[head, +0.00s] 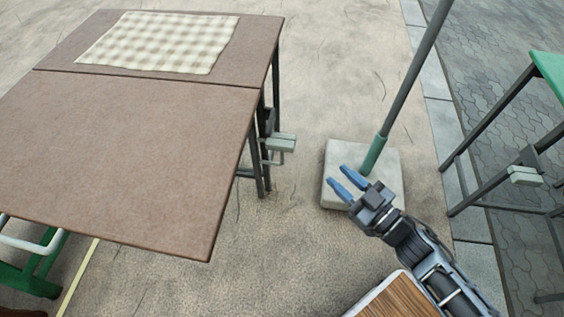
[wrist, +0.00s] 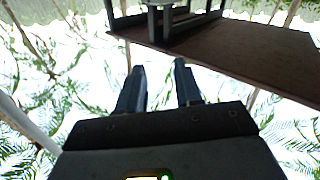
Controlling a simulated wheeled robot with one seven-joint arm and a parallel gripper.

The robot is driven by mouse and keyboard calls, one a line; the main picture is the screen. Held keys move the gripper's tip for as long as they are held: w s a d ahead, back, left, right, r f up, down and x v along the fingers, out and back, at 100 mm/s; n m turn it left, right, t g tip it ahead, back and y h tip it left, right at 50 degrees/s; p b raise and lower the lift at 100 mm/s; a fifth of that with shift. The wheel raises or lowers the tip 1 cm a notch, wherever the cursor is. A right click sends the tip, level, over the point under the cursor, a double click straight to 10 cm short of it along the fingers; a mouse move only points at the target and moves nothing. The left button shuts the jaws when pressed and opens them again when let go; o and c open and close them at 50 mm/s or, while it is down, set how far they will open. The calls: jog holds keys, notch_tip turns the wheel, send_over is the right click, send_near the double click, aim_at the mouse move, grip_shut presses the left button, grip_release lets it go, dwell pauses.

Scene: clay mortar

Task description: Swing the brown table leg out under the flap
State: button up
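The brown table (head: 60,55) stands at the left with a checked cloth on its far part. Its flap (head: 130,140) is the near part beyond a seam, and looks level with the top. Dark legs stand under the table's right side near the seam, one of them the leg (head: 262,165) beside a pale grey-green handle-like block (head: 281,143). I cannot tell which dark bar swings. My gripper (head: 345,180) is open and empty, right of the block and apart from it. In the wrist view my gripper (wrist: 158,75) points toward the brown board (wrist: 240,55) and dark frame.
A pole (head: 412,70) rises from a pale square base (head: 390,160) just behind my gripper. A green-topped table (head: 551,72) with a similar pale block (head: 525,175) stands at the right. A green frame (head: 35,275) is at the lower left. Paving between brown table and base is clear.

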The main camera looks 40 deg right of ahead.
jog(key=w+d+f+y+b, duration=0.1)
jog(key=w+d+f+b, duration=0.2)
jog(key=w+f+b, duration=0.6)
jog(key=y+b, duration=0.1)
jog(key=b, duration=0.5)
send_over(282, 163)
jog(key=shift+m, duration=0.3)
jog(key=shift+w+d+f, duration=0.1)
jog(key=shift+f, duration=2.35)
jog(key=shift+w+d+f, duration=0.1)
jog(key=shift+f, duration=2.35)
jog(key=shift+c, duration=0.2)
grip_shut()
